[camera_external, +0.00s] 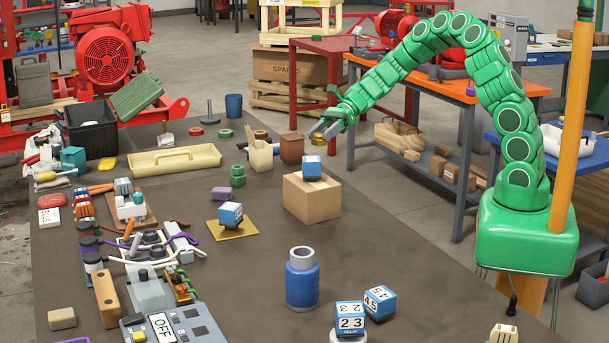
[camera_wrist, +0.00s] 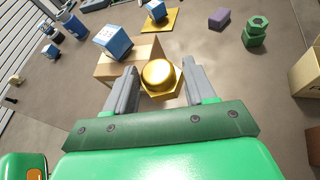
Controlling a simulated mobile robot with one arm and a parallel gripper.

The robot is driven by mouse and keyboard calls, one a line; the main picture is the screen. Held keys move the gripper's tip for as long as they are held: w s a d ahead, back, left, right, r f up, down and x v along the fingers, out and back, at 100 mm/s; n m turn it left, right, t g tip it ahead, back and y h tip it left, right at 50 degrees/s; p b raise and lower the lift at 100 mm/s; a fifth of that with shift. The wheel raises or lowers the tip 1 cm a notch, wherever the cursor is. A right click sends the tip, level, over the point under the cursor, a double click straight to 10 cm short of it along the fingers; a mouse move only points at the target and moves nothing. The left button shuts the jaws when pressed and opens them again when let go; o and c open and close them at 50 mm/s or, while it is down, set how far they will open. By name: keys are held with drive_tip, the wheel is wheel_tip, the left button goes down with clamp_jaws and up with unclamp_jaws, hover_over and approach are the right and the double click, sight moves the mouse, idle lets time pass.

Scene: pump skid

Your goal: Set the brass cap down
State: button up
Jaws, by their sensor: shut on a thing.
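The brass cap (camera_wrist: 160,74), gold with a hexagonal base and round top, sits between the two grey fingers of my gripper (camera_wrist: 160,82) in the wrist view. The gripper is shut on it. In the external view my gripper (camera_external: 326,129) is in the air above and behind the cardboard box (camera_external: 312,198). The cap hides part of the box (camera_wrist: 152,51) in the wrist view. A blue-and-white cube (camera_external: 312,167) stands on the box and also shows in the wrist view (camera_wrist: 112,42), just left of the cap.
A yellow mat (camera_external: 240,233) bears another blue cube (camera_external: 230,214). A green hex stack (camera_external: 238,176), a wooden holder (camera_external: 260,156) and a brown block (camera_external: 291,149) stand nearby. A blue bottle (camera_external: 302,279) is in front. Bare tabletop (camera_external: 380,215) lies right of the box.

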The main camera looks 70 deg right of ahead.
drive_tip(key=r, duration=0.2)
drive_tip(key=a+r, duration=0.1)
drive_tip(key=shift+s+r, duration=0.15)
drive_tip(key=shift+s, duration=0.1)
drive_tip(key=s+a+n+g+y, duration=0.1)
drive_tip(key=s+a+n+g, duration=0.2)
drive_tip(key=s+a, duration=0.5)
drive_tip(key=n+g, duration=0.3)
drive_tip(key=g, duration=0.1)
hover_over(365, 227)
drive_tip(key=shift+f, duration=9)
drive_tip(key=o, duration=1.1)
drive_tip(key=shift+f, duration=0.1)
drive_tip(key=shift+d, duration=0.1)
